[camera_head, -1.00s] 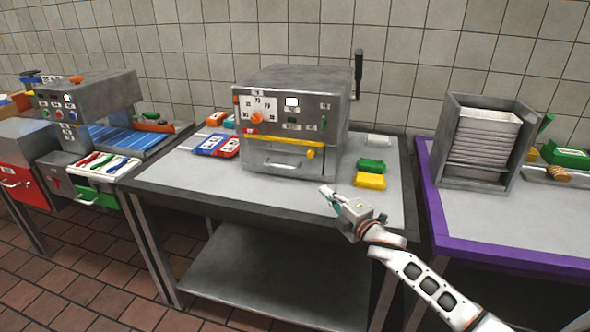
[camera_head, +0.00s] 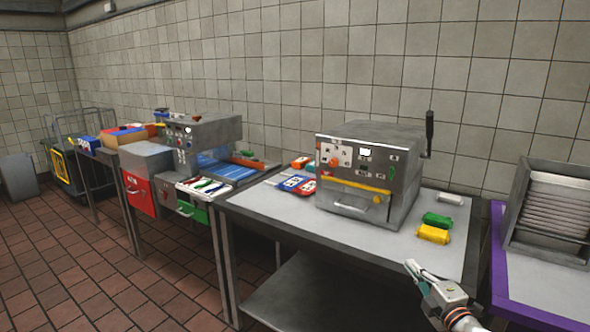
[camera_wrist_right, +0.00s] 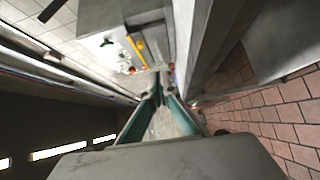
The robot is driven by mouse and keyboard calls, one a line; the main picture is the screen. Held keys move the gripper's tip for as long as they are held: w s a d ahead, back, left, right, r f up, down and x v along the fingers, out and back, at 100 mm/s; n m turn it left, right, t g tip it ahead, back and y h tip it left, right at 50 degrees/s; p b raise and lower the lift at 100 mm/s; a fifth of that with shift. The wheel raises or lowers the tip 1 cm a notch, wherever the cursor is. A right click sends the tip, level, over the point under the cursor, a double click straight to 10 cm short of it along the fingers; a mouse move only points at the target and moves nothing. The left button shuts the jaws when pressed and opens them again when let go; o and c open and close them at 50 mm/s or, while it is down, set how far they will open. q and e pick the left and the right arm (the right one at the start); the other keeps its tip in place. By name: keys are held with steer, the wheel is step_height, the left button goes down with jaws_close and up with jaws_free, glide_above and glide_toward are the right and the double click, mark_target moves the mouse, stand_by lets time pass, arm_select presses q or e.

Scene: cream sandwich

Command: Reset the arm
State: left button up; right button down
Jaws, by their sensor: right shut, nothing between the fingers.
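My right gripper (camera_head: 418,275) is in the lower right of the head view, in front of the front edge of the grey table (camera_head: 290,215). Its fingers are shut and empty. In the right wrist view the teal-edged fingers (camera_wrist_right: 160,92) come together with nothing between them, and the metal machine (camera_wrist_right: 120,25) shows ahead of them. My left gripper is not in view.
The metal machine (camera_head: 368,170) with a yellow bar stands on the grey table. Green (camera_head: 437,220) and yellow (camera_head: 433,234) packets lie to its right. A purple-edged table (camera_head: 500,262) with a tray rack (camera_head: 550,215) stands at right. Open tiled floor (camera_head: 90,270) lies at left.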

steer(key=s+a+f+m+g, duration=0.1)
steer(key=s+a+f+m, duration=0.15)
steer(key=f, duration=0.25)
steer(key=s+a+f+m+g, duration=0.1)
steer(key=s+a+f, duration=0.1)
steer(key=s+f, duration=0.25)
steer(key=s+a+f+m+g, duration=0.1)
steer(key=s+f+m, duration=0.3)
steer(key=s, duration=0.6)
steer(key=s+a+f+m+g, duration=0.2)
steer(key=s+a+f+m, duration=0.2)
steer(key=s+f, duration=0.3)
steer(key=s+a+f+m+g, duration=0.1)
steer(key=s+a+f+m, duration=0.2)
steer(key=s, duration=1)
step_height(320, 180, down, 2)
steer(key=shift+f+m+g+h, duration=0.3)
steer(key=shift+m+g, duration=0.1)
steer(key=shift+m, duration=0.15)
